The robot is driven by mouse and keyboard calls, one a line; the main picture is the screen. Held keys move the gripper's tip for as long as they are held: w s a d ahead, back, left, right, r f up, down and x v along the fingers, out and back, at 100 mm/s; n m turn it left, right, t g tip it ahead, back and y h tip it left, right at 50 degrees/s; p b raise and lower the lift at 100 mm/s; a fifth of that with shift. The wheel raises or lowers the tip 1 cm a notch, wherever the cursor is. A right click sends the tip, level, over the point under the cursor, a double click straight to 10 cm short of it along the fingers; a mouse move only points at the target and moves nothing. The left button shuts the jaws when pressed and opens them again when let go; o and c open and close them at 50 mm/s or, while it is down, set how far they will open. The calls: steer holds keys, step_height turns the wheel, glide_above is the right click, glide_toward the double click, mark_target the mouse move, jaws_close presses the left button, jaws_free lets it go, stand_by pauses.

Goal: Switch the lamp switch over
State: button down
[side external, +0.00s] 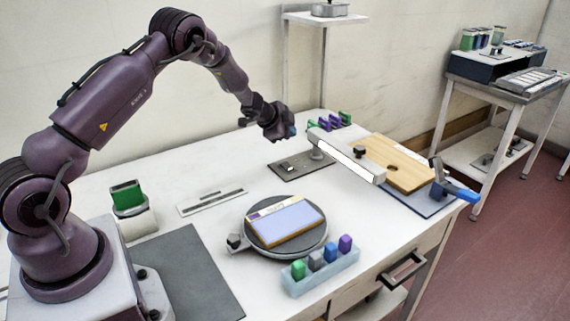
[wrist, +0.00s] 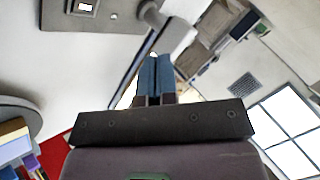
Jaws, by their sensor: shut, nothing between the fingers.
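The lamp is a white bar (side external: 345,156) on a short post, standing on a dark grey base plate (side external: 303,174) on the table. The lamp switch (side external: 287,167) is a small raised piece on the left part of that plate. In the wrist view the switch (wrist: 84,6) is at the top left, partly cut by the frame edge; which way it is set cannot be told. My gripper (side external: 293,131) is above the back of the plate, apart from switch and lamp. Its blue fingers (wrist: 155,78) are shut and empty in the wrist view, the lamp bar beside them.
A round turntable (side external: 254,236) carries a framed panel at the front. A pale block rack (side external: 318,273) with several coloured pieces stands beside it. A wooden board (side external: 409,170) and a blue-handled clamp (side external: 460,191) lie right of the lamp. Small coloured clips (side external: 328,123) stand behind it.

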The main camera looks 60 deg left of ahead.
mark_target(286, 165)
steer(key=shift+a+f, duration=0.15)
steer(key=shift+f, duration=1.15)
steer(key=shift+a+f, duration=0.2)
steer(key=shift+f, duration=1.15)
steer(key=shift+a+f, duration=0.15)
steer(key=shift+f, duration=1.15)
steer(key=shift+f, duration=0.15)
steer(key=shift+f, duration=0.25)
steer(key=shift+f, duration=0.35)
steer(key=shift+r, duration=0.15)
steer(key=shift+r, duration=0.65)
steer(key=shift+d+r, duration=0.15)
steer(key=shift+r, duration=1.1)
steer(key=shift+d+r, duration=0.15)
steer(key=shift+r, duration=1.05)
